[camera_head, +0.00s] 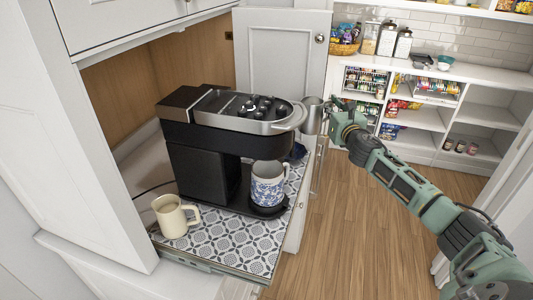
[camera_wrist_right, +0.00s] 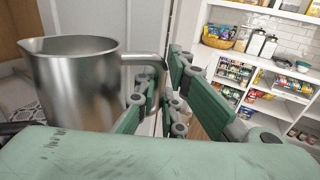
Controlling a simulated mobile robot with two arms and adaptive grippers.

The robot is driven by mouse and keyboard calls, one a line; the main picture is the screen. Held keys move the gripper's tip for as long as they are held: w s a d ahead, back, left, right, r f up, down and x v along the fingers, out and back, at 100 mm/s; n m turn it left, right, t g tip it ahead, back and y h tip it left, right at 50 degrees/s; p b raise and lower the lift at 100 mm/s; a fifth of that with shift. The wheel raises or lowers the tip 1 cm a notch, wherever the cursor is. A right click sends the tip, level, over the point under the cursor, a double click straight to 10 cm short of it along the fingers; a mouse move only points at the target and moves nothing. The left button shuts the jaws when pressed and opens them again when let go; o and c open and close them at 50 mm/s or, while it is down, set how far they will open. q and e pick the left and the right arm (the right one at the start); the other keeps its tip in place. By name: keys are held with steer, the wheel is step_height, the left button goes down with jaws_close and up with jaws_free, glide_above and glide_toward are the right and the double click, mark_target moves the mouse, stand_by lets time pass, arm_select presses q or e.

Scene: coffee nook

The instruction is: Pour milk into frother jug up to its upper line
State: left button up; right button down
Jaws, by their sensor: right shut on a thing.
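A steel frother jug (camera_head: 312,115) with a spout hangs upright beside the coffee machine's right end in the head view. It fills the left of the right wrist view (camera_wrist_right: 85,85), and its inside is mostly hidden. My right gripper (camera_head: 334,113) is shut on the jug's handle; its fingers also show around the handle in the wrist view (camera_wrist_right: 160,100). I cannot make out any milk carton or the jug's upper line. My left gripper is in neither view.
A black and silver coffee machine (camera_head: 215,115) stands on a patterned pull-out shelf (camera_head: 235,245). A blue and white mug (camera_head: 268,188) sits under its head. A cream mug (camera_head: 172,218) stands at the left front. Shelves of snacks and bottles line the back right. The wooden floor is clear.

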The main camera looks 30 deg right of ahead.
mark_target(330, 100)
steer(key=shift+w+r, duration=0.15)
steer(key=shift+r, duration=0.3)
steer(key=shift+s+a+r+n+t, duration=0.15)
steer(key=shift+s+a+r+n, duration=0.15)
steer(key=shift+a+r+n, duration=0.25)
steer(key=shift+s+a+r+n+t, duration=0.15)
steer(key=shift+s+a+r+n, duration=0.15)
steer(key=shift+r, duration=0.4)
steer(key=shift+w+r+n, duration=0.15)
steer(key=shift+w+n, duration=0.05)
steer(key=shift+n, duration=0.05)
steer(key=a+r+n, duration=0.1)
steer(key=a+n, duration=0.1)
steer(key=shift+w+a+r+n+t, duration=0.1)
steer(key=shift+w+r+n+t, duration=0.05)
steer(key=shift+r+n+t, duration=0.2)
steer(key=shift+a+r, duration=0.15)
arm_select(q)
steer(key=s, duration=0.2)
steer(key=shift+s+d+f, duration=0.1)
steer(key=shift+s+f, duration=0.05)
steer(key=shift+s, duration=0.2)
arm_select(e)
steer(key=shift+w+a+n, duration=0.1)
steer(key=shift+a+n, duration=0.05)
steer(key=shift+n, duration=0.2)
